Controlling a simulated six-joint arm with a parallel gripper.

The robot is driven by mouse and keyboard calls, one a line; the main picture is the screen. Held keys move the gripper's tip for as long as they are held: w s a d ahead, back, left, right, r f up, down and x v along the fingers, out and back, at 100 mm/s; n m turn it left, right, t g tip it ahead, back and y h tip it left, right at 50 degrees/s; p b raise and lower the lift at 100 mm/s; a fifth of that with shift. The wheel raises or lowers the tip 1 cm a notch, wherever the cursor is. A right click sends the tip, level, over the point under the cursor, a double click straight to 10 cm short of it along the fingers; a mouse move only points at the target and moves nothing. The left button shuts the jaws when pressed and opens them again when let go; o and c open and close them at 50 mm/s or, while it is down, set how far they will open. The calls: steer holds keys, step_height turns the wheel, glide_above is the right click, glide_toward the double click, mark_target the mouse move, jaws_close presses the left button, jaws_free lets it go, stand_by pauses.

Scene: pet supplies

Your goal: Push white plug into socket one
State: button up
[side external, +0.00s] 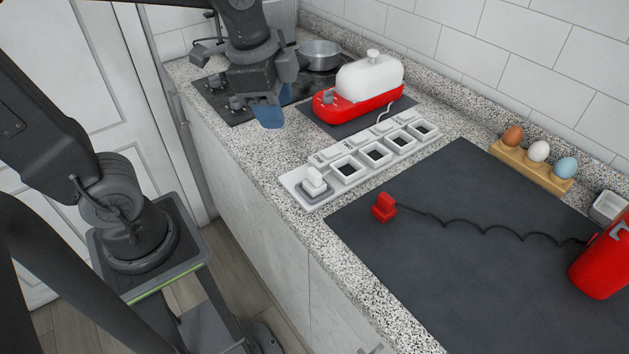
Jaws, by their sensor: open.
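The other sockets in the row look dark and empty. My gripper (270,118) is open and empty, with blue fingers pointing down. It is above the counter, behind and left of the strip, apart from the plug.
A red plug (383,207) lies on the dark mat (450,270), its coiled cord running to a red appliance (602,262). A red-and-white appliance (370,82) stands behind the strip. An egg holder (530,166) is right, a hob (215,93) and pot (320,53) at the back.

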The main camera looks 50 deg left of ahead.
mark_target(315, 171)
steer(key=w+d+f+m+g, duration=0.25)
steer(key=w+m, duration=0.35)
steer(key=m, duration=0.3)
steer(key=f, duration=1.4)
steer(key=shift+a, duration=0.3)
jaws_close()
